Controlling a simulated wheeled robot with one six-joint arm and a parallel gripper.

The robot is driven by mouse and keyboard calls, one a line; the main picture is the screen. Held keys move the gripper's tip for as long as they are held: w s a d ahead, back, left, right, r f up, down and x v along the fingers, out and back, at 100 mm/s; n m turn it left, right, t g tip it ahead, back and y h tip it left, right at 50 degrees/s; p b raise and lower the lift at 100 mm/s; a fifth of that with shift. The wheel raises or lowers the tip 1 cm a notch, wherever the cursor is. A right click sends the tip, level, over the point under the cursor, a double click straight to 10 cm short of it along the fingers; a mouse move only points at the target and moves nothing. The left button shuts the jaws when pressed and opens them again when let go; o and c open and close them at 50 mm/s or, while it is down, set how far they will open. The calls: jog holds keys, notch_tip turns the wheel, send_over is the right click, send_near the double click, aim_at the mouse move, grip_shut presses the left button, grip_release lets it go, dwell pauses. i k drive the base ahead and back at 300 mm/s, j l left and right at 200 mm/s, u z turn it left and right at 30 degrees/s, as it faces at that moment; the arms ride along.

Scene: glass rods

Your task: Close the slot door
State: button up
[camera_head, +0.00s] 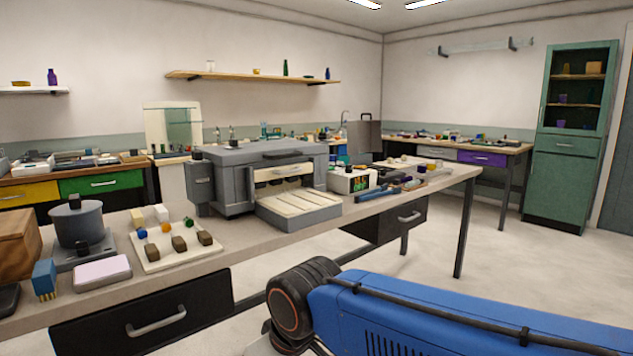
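A grey box-shaped machine (262,170) with a dark handle on top stands on the long workbench. Its front has an open slot, and a pale ribbed tray (300,205) with a grey front edge sticks out below it. A grey panel or box (199,184) stands upright at the machine's left front side. I cannot tell whether this panel is the slot door. My gripper is not in view. Only my blue arm shows at the bottom right, in front of and below the bench, well apart from the machine.
A pale board (178,245) with brown blocks and coloured balls lies left of the machine. Beyond it are a grey pot (77,224) and a pink-white block (102,272). A white box (351,181) and tools stand right of the machine. The floor at right is clear.

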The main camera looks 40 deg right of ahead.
aim_at(275, 175)
jog(key=z, duration=0.95)
